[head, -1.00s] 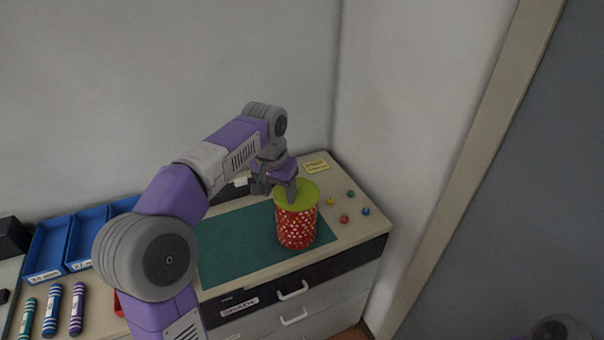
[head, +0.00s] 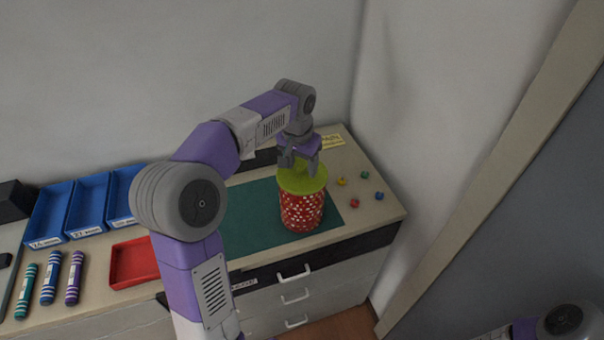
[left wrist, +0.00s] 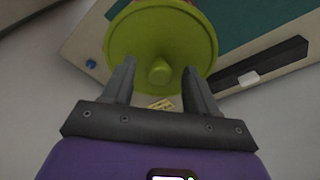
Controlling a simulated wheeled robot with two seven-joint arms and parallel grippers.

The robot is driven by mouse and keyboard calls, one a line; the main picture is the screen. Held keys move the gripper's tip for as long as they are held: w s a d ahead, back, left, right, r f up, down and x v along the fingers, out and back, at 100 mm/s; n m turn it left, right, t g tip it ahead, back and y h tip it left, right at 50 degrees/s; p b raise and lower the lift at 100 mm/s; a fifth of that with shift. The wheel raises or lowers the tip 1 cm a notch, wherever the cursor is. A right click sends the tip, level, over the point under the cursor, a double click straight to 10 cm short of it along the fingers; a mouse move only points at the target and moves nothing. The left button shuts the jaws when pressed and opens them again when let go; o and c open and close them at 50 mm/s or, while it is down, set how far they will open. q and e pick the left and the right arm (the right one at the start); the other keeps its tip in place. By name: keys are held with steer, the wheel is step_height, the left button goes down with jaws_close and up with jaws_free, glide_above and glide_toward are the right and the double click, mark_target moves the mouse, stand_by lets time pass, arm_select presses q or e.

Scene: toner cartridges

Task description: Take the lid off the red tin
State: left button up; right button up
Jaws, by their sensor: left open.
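The red tin (head: 301,212) with white dots stands upright on the green mat (head: 248,226). Its yellow-green lid (head: 303,183) sits on top. In the left wrist view the lid (left wrist: 193,27) fills the upper middle, with a small round knob (left wrist: 159,73) at its centre. My left gripper (head: 300,171) is just above the lid, pointing down. Its fingers (left wrist: 158,85) are open, one on each side of the knob, with gaps to it. Whether they touch the lid is not clear. My right gripper is not in view.
Small coloured pieces, one of them red (head: 354,203), lie right of the mat. A yellow note (head: 332,141) lies behind. Blue trays (head: 91,205), a red tray (head: 133,263) and striped cartridges (head: 50,278) are on the left. A wall rises close on the right.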

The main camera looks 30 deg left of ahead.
arm_select(q)
steer(key=shift+c, duration=0.2)
jaws_close()
steer(key=shift+r, duration=0.1)
